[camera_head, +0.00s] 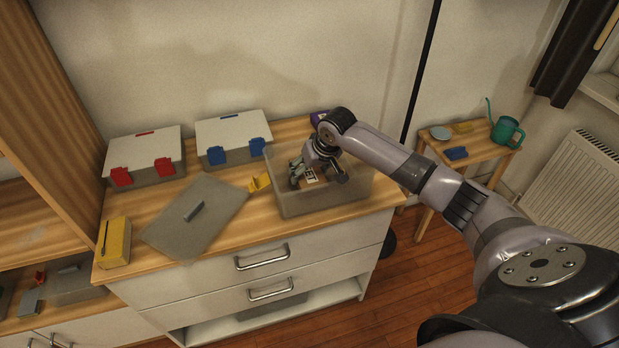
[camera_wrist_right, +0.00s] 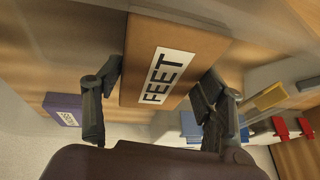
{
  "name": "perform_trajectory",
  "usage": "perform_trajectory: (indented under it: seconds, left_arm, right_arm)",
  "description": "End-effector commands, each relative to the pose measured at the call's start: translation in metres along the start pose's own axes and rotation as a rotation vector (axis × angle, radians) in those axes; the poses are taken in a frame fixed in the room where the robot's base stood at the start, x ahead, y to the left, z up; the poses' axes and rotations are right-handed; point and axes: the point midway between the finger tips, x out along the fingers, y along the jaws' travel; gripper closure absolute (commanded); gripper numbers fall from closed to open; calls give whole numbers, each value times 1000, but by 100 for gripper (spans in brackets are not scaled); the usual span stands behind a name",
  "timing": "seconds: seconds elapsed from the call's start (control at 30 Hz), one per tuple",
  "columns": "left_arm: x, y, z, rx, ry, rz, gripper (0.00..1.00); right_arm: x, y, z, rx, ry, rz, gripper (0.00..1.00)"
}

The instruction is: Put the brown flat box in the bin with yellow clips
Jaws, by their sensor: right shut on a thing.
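The brown flat box (camera_wrist_right: 205,45) has a white label reading FEET in the right wrist view. My right gripper (camera_wrist_right: 160,80) is shut on it, one finger on each side. In the head view the right gripper (camera_head: 316,174) reaches down inside the translucent grey bin (camera_head: 340,204), with part of the box (camera_head: 311,181) showing between its fingers. Whether the box touches the bin floor cannot be told. The bin is open on the dresser top, with a yellow clip (camera_head: 259,183) at its left side. My left gripper is out of view.
A loose grey lid (camera_head: 190,222) lies left of the bin. Closed bins with red clips (camera_head: 145,148) and blue clips (camera_head: 232,129) stand behind. A yellow box (camera_head: 115,243) is at the left edge. A purple box (camera_head: 318,117) sits behind the open bin.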

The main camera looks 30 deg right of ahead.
Motion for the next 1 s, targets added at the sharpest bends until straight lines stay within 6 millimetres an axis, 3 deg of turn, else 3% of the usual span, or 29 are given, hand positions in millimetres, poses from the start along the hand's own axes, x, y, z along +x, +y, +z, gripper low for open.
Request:
perform_trajectory:
  seconds: [0.2, 0.6, 0.63, 0.9, 1.0]
  left_arm:
    - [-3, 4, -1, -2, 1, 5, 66]
    - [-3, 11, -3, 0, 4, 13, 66]
    - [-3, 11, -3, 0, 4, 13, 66]
    - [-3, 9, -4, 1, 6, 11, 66]
    - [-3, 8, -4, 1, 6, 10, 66]
  right_arm:
    - [26, 3, 12, 1, -2, -1, 67]
    - [31, 4, 13, 0, -1, -1, 67]
    - [31, 4, 14, 0, -1, 0, 34]
    - [31, 4, 14, 0, -1, 0, 16]
    - [31, 4, 14, 0, -1, 0, 15]
